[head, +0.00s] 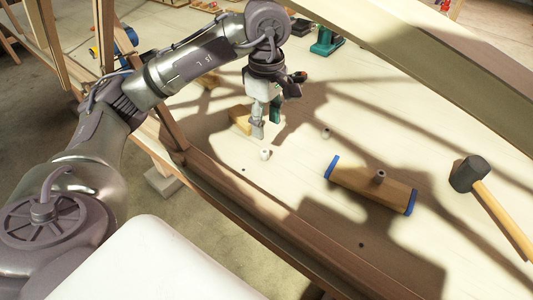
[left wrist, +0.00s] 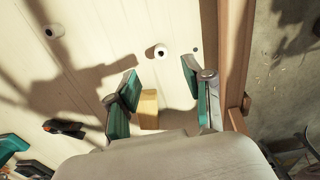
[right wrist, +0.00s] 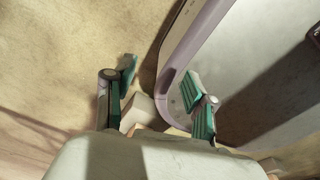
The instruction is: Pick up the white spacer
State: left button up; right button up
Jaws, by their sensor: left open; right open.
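The white spacer (head: 265,154) is a small pale cylinder with a hole, standing on the pale bench top near its left edge. It also shows in the left wrist view (left wrist: 160,52), ahead of the fingertips and between their lines. My left gripper (head: 267,122) is open and empty, just above and behind the spacer, apart from it. Its two teal-padded fingers (left wrist: 160,76) are spread in the left wrist view. My right gripper (right wrist: 160,77) is open with nothing between its fingers; it shows only in the right wrist view, away from the spacer.
A wooden block (head: 240,119) lies close by the left gripper. A greyer spacer (head: 326,133) stands farther right. A mallet (head: 469,173) lies right. A long lath (head: 430,70) crosses the back.

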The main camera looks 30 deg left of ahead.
aim_at(265, 151)
pick_arm(q)
notch_tip(265, 151, down, 3)
jog(key=shift+f, duration=0.1)
jog(key=shift+w+f, duration=0.15)
jog(key=shift+f, duration=0.35)
jog(key=shift+a+f, duration=0.1)
jog(key=shift+f, duration=0.2)
jog(key=f, duration=0.3)
jog(key=shift+s+a+f, duration=0.2)
jog(key=shift+f, duration=0.15)
jog(key=shift+w+f, duration=0.1)
jog(key=shift+f, duration=0.3)
pick_arm(e)
jog(key=shift+w+a+r, duration=0.1)
jog(key=shift+w+r, duration=0.05)
jog(key=shift+w, duration=0.55)
pick_arm(q)
jog(key=shift+c, duration=0.2)
jog(key=c, duration=0.8)
pick_arm(e)
jog(key=shift+s, duration=0.15)
